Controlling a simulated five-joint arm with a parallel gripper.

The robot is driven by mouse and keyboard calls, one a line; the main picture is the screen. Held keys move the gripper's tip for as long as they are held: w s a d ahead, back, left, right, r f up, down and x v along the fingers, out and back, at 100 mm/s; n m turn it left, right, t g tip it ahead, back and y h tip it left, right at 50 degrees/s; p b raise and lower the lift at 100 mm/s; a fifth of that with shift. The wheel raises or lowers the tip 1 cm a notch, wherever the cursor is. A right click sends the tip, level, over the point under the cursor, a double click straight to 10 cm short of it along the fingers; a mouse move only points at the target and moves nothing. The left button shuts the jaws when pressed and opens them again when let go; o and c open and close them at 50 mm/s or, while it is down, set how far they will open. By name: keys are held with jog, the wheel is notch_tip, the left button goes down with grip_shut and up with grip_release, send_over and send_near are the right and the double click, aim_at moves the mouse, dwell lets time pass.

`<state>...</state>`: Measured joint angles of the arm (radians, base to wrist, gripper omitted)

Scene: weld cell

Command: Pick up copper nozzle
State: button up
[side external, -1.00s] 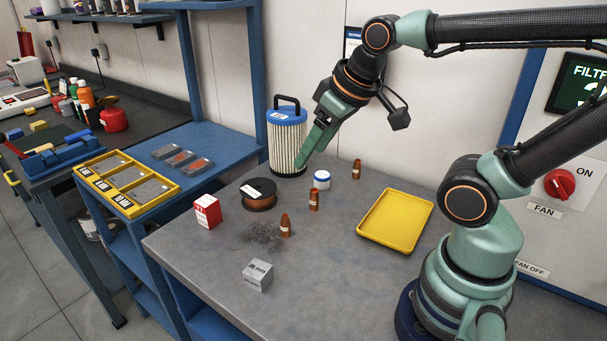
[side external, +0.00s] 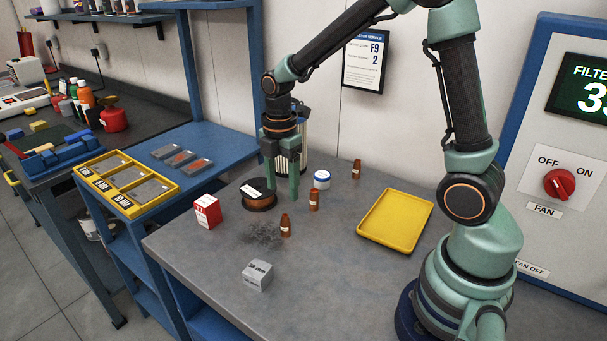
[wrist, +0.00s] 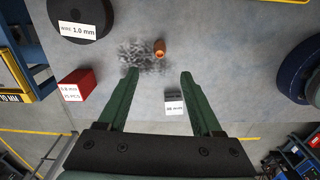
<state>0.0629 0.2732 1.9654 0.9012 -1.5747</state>
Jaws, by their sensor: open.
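Three copper nozzles with pale labels stand upright on the grey bench in the side view: one nearest the front (side external: 285,228), one in the middle (side external: 314,201) and one farther back (side external: 356,170). My gripper (side external: 282,194) points down with its green fingers apart, behind the front nozzle and beside the wire spool. In the wrist view, the gripper (wrist: 160,75) is open and empty. One copper nozzle (wrist: 160,48) shows beyond the fingertips, in line with the gap between them. The other two nozzles are not seen in the wrist view.
Dark shavings (side external: 260,236) lie left of the front nozzle. A yellow tray (side external: 395,192) is at right. A filter canister (side external: 303,150) is behind my gripper.

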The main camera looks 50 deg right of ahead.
aim_at(285, 216)
notch_tip(285, 216, down, 7)
jog(key=shift+r, duration=0.15)
jog(key=shift+d+f, duration=0.15)
jog(key=shift+f, duration=1.2)
jog(key=shift+d+f, duration=0.15)
jog(key=shift+f, duration=1.15)
grip_shut()
